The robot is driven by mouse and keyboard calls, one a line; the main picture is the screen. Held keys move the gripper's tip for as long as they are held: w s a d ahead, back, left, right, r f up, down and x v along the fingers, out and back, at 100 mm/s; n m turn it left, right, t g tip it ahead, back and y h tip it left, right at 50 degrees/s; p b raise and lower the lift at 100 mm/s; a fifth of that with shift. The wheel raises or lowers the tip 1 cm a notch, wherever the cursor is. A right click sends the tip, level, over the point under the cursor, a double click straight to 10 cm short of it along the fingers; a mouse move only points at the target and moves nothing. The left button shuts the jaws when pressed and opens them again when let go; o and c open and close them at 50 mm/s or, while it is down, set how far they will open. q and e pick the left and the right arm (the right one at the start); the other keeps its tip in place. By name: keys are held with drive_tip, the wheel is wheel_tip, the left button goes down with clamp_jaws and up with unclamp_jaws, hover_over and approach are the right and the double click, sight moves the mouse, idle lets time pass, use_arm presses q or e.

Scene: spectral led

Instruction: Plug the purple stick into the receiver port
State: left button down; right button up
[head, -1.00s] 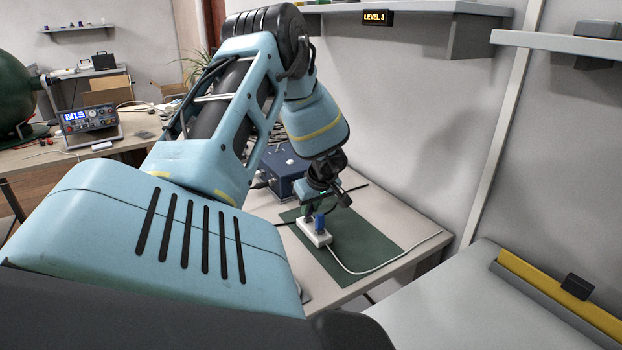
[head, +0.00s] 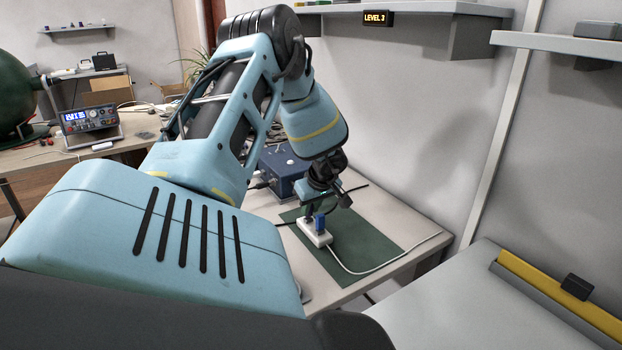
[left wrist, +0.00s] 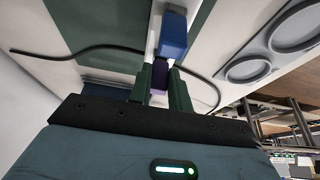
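The white receiver (head: 312,233) lies on the green mat (head: 355,247), with a blue stick (head: 320,222) standing in it. In the left wrist view the blue stick (left wrist: 174,35) is just beyond my fingers. My left gripper (left wrist: 160,88) has its two dark green fingers on either side of the purple stick (left wrist: 159,78), and they appear closed on it. The purple stick is at the receiver, but its lower end is hidden, so I cannot tell how deep it sits. In the head view my left gripper (head: 308,212) points down at the receiver's far end. My right gripper is not in view.
A dark blue box (head: 284,168) stands behind the mat. A white cable (head: 375,270) runs from the receiver across the mat to the right. A wall shelf (head: 420,7) hangs above. The mat's right part is clear.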

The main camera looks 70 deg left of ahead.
use_arm(q)
drive_tip(key=c, duration=1.2)
unclamp_jaws()
drive_tip(key=shift+w+f, duration=0.1)
drive_tip(key=shift+f, duration=0.05)
drive_tip(key=shift+c, duration=0.2)
drive_tip(key=p+v, duration=0.1)
drive_tip(key=v, duration=0.6)
drive_tip(key=shift+r, duration=0.4)
drive_tip(key=shift+d, duration=0.15)
